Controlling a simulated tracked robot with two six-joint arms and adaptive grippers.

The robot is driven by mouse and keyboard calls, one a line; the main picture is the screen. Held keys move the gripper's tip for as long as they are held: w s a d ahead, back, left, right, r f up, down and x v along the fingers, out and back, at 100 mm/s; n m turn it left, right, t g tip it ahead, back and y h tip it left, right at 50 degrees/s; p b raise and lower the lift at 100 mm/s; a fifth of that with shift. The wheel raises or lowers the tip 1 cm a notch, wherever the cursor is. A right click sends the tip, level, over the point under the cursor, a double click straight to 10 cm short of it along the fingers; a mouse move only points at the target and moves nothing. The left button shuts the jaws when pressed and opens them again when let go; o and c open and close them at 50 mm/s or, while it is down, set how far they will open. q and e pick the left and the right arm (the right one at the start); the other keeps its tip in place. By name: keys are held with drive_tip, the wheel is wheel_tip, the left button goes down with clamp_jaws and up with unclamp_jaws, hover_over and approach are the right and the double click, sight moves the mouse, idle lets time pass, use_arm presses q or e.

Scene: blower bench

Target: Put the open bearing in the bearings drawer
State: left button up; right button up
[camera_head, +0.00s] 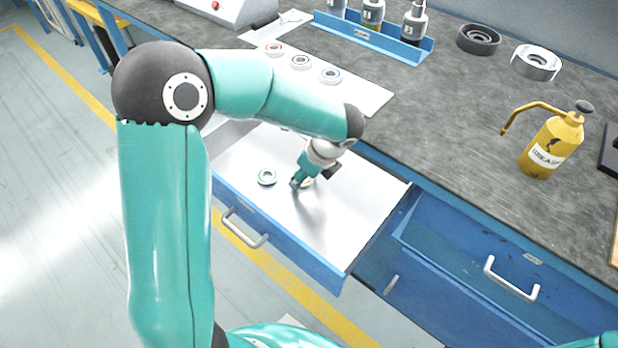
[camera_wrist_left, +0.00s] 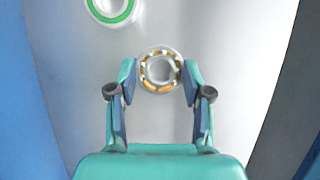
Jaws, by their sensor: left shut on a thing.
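The open bearing (camera_wrist_left: 144,81), a steel ring with its orange-brown cage and balls showing, is between the fingertips of my left gripper (camera_wrist_left: 160,78) in the left wrist view. In the head view my left gripper (camera_head: 301,184) points down inside the open drawer (camera_head: 345,225) with the white floor, and mostly hides the bearing. The gripper is shut on the bearing, low over the drawer floor; I cannot tell whether the bearing touches the floor. My right gripper is not in view.
A green-sealed bearing (camera_head: 267,176) lies in the drawer, left of my gripper; it also shows in the left wrist view (camera_wrist_left: 112,12). Several bearings lie on a white mat (camera_head: 360,95) on the bench (camera_head: 440,125). A yellow oil can (camera_head: 552,150) stands at right. The drawer's right part is clear.

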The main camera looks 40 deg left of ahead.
use_arm(q)
drive_tip(key=shift+f, duration=0.15)
drive_tip(key=o, duration=1.3)
drive_tip(key=shift+o, duration=0.2)
drive_tip(key=p+v, duration=0.3)
drive_tip(key=v, duration=0.9)
